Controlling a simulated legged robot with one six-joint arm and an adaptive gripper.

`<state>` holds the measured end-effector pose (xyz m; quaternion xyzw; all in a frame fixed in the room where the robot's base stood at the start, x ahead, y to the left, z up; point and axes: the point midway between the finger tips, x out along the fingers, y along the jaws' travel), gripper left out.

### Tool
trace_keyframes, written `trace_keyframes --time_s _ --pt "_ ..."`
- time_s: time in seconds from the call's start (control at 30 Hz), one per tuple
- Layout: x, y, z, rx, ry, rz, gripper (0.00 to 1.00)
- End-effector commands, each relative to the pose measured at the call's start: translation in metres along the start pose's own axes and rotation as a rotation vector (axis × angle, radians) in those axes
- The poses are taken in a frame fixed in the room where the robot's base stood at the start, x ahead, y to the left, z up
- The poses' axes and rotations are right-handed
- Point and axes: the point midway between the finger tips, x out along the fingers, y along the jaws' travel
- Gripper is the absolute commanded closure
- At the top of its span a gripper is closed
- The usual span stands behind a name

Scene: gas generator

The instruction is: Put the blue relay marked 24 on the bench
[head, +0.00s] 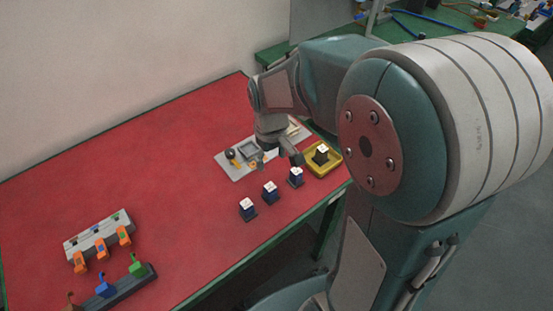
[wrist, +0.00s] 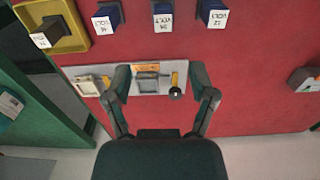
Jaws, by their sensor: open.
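Three blue relays with white-labelled tops stand in a row on the red bench (head: 150,160). The middle one (head: 270,192) seems to be the relay marked 24; its small label shows in the wrist view (wrist: 163,17) at the top centre. The relays beside it seem to read 48 (wrist: 103,18) and 12 (wrist: 215,14). Dark parts show at their feet; whether these are bases or sockets I cannot tell. My gripper (head: 279,160) is open and empty above the grey plate, behind the row. Its spread fingers (wrist: 160,82) show in the wrist view, apart from the relays.
A yellow tray (head: 338,169) holds a dark relay (head: 322,154) at the row's right end. Orange clips and a dark rack (head: 130,287) stand front left. The bench's middle is clear.

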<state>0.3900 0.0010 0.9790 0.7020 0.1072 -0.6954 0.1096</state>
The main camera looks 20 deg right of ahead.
Motion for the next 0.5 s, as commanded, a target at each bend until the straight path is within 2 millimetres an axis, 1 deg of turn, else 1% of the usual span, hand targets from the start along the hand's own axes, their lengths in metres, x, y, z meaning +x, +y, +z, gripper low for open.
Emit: trace_keyframes --time_s 0.17,0.3,0.5 --pt "-0.038 -0.006 0.021 0.053 0.091 0.026 0.27" --pt "-0.070 -0.014 0.045 0.113 0.182 0.046 0.27" --pt "-0.103 -0.026 0.083 0.198 0.313 0.065 0.27"
